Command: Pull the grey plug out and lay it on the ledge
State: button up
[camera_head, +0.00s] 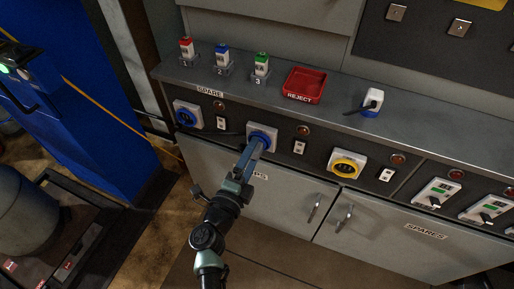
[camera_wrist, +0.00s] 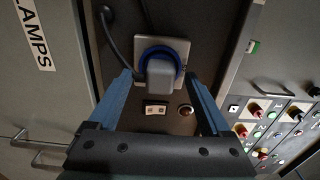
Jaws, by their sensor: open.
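The grey plug (camera_wrist: 160,78) sits in a socket with a blue ring (camera_wrist: 145,56) on a pale square plate, seen in the wrist view. In the head view the socket plate (camera_head: 262,132) is on the dark front panel below the ledge, and the plug is largely hidden by my gripper. My gripper (camera_head: 257,143) reaches up to this socket. In the wrist view my gripper (camera_wrist: 158,80) is open, with one blue finger on each side of the plug; I cannot tell whether either touches it. The grey ledge (camera_head: 330,115) runs above the panel.
On the ledge stand red, blue and green-topped items (camera_head: 222,56), a red REJECT tray (camera_head: 304,84) and a white-and-blue piece with a dark lead (camera_head: 372,100). A blue socket (camera_head: 186,115) is left, a yellow one (camera_head: 346,164) right. A dark cable (camera_wrist: 110,30) curves nearby.

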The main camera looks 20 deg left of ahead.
jog(key=shift+w, duration=0.6)
jog(key=shift+c, duration=0.3)
dwell(0.9)
grip_shut()
dwell(0.3)
jog(key=shift+s+p, duration=0.15)
jog(key=shift+p, duration=0.15)
jog(key=shift+s+a+p, duration=0.1)
jog(key=shift+s+p, duration=0.9)
jog(key=shift+s, duration=1.85)
